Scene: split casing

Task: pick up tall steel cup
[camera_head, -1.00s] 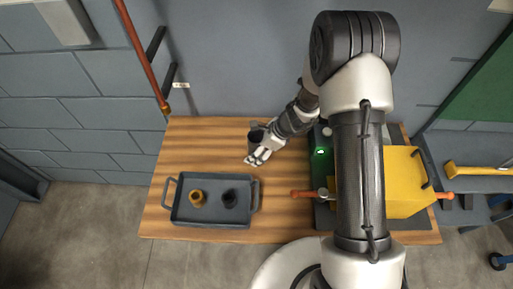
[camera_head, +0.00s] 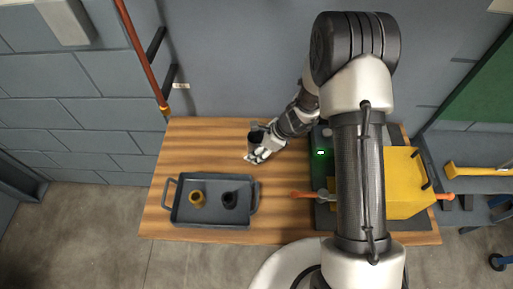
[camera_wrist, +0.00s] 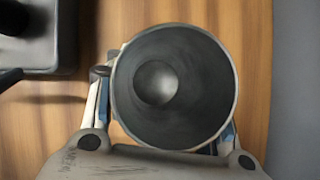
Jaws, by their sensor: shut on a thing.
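The tall steel cup (camera_wrist: 200,90) fills the middle of the wrist view, seen from above into its dark, empty-looking inside. In the head view the cup (camera_head: 255,137) is a small dark shape near the back of the wooden table, partly hidden by my gripper. My gripper (camera_head: 257,156) is shut on the cup, with a finger on each side of it in the wrist view. I cannot tell whether the cup's base touches the table.
A grey tray (camera_head: 180,214) with two handles holds a brass-coloured part (camera_head: 196,198) and a black part (camera_head: 230,200) at the table's front left. A yellow casing (camera_head: 402,182) stands at the right. Bare wooden table (camera_head: 200,143) lies left of the cup.

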